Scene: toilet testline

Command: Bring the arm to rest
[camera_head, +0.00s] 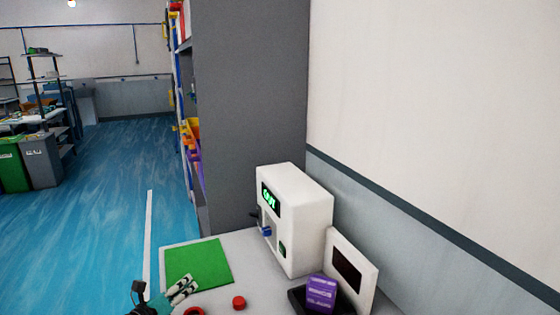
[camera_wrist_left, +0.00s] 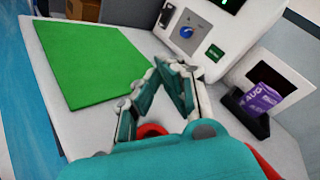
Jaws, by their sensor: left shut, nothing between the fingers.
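My left gripper (camera_head: 183,287) shows at the bottom of the head view, above the front part of the white table (camera_head: 215,300), near the green mat's front edge. In the left wrist view its fingers (camera_wrist_left: 176,66) come together at the tips, with nothing held between them. The teal gripper body hides part of the table there. My right gripper is in neither view.
A white machine (camera_head: 300,215) with a green display and a blue knob stands behind. A green mat (camera_head: 200,262) lies left. A red button (camera_head: 239,302) is right of the gripper. A purple box (camera_head: 321,292) sits in a black holder by a white-framed screen (camera_head: 360,262).

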